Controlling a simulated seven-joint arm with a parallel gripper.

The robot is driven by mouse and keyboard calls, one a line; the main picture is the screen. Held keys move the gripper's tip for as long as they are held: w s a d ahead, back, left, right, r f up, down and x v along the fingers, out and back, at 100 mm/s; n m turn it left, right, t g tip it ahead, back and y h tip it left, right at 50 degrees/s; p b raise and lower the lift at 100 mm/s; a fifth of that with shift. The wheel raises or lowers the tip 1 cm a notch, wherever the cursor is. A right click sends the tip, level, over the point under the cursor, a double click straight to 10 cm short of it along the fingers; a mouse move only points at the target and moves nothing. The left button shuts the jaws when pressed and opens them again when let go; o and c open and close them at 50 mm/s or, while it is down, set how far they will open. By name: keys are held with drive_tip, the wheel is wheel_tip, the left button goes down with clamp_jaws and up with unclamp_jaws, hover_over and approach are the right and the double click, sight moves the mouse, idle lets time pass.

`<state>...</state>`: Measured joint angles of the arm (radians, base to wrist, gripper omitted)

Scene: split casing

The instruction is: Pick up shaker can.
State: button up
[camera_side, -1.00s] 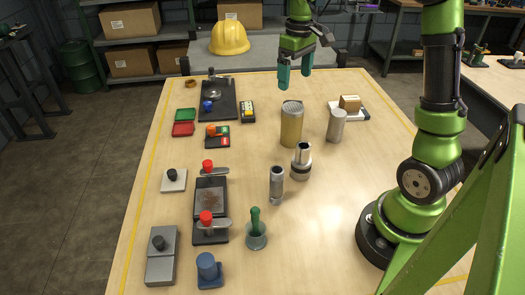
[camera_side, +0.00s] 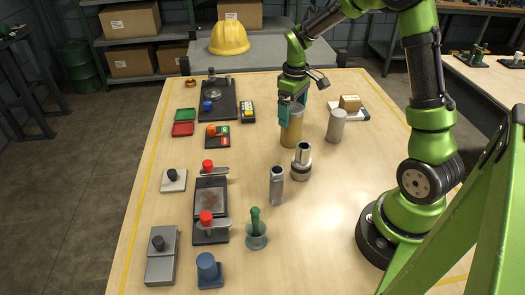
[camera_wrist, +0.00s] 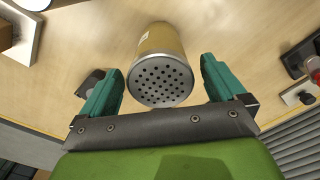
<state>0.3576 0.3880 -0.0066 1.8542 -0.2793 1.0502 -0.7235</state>
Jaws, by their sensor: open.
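The shaker can (camera_side: 292,132) is a tan cylinder with a perforated grey metal lid, standing upright on the table; my gripper hides its top in the side view. In the wrist view the can (camera_wrist: 157,45) shows its holed lid between my two teal fingers. My gripper (camera_side: 291,116) is open in the side view, with its fingers down at the upper part of the can. In the wrist view my gripper (camera_wrist: 162,88) has a gap on both sides of the can.
A grey cylinder (camera_side: 336,127) stands just right of the can. A metal fitting (camera_side: 301,162) and a steel tube (camera_side: 276,187) stand in front. A small cardboard box (camera_side: 350,103) sits on a white tray behind right. Clamp fixtures (camera_side: 211,196) stand at the left.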

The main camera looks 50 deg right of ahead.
sight(292, 123)
wheel_tip(292, 123, down, 5)
drive_tip(key=shift+r, duration=0.2)
drive_tip(key=shift+c, duration=0.2)
